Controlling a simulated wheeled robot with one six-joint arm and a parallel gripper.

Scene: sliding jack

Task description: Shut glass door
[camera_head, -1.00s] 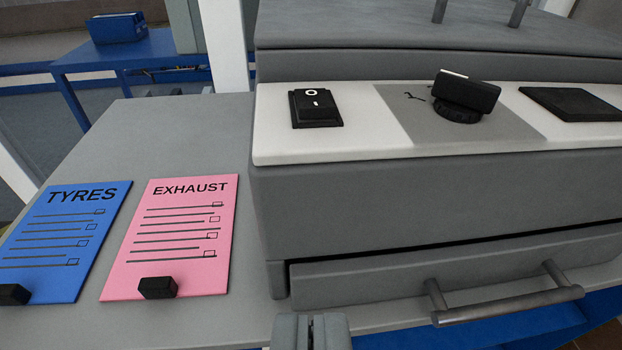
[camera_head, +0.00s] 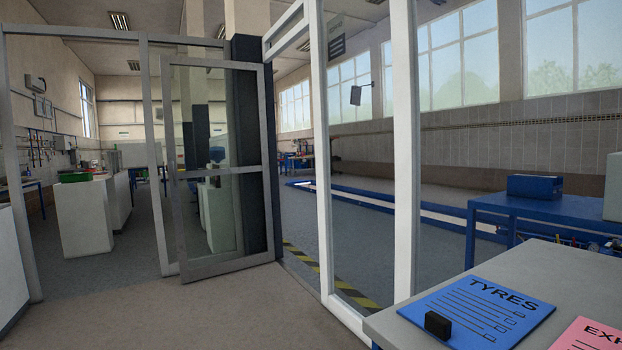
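A glass door (camera_head: 222,171) with a grey metal frame stands left of the middle. It appears ajar, at an angle to the doorway frame (camera_head: 153,150), with its left edge nearer me. No handle can be made out, and the hinge side is hard to tell. Left of the door is an open gap through to the room behind. My gripper is not in view now.
Bare floor (camera_head: 240,310) lies in front of the door. A dark pillar (camera_head: 255,150) stands at its right edge. White-framed glazing posts (camera_head: 405,160) and a grey bench with a blue TYRES card (camera_head: 490,312) are at right.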

